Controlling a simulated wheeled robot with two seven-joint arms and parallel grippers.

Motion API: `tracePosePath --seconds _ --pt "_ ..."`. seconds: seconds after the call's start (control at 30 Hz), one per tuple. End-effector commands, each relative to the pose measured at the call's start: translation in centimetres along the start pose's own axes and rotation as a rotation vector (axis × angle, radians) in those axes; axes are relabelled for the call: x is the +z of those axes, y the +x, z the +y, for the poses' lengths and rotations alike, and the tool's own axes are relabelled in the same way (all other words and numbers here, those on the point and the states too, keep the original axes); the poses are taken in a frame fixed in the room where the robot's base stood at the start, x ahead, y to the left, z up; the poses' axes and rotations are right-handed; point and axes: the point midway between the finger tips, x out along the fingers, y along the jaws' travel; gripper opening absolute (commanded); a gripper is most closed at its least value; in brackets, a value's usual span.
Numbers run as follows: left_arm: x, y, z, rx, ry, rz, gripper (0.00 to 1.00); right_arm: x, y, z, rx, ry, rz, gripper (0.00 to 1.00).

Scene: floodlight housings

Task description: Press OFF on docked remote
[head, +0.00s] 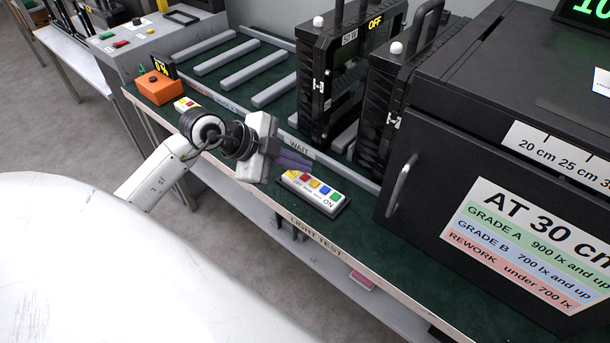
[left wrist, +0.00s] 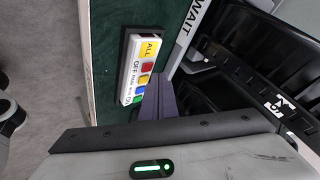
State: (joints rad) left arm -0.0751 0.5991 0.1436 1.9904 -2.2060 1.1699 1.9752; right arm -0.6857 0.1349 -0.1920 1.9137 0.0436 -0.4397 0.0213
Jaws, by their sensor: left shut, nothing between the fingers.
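The docked remote (head: 313,193) is a white bar with a row of coloured buttons, lying in a black dock on the green bench top. It also shows in the left wrist view (left wrist: 136,70), with ALL, OFF and ON lettering beside yellow, red, blue and green buttons. My left gripper (head: 292,162) is shut and empty, just behind the remote's yellow and red end in the head view. In the left wrist view its dark purple fingers (left wrist: 158,92) overlap the remote's right edge near the lower buttons. I cannot tell whether they touch. My right gripper is not in view.
A floodlight (head: 340,80) with a yellow OFF display stands behind on the rails, a second beside it. A black cabinet (head: 440,180) with a handle stands right of the remote. A second remote (head: 186,104) and an orange box (head: 155,88) lie left.

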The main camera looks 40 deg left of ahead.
Motion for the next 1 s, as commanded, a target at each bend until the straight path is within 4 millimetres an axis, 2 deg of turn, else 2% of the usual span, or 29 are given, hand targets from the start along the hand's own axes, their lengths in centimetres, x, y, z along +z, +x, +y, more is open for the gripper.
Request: tracePosePath --seconds 1.0 --pt "0.58 0.79 0.59 0.001 0.0 0.0 0.0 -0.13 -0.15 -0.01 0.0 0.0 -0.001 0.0"
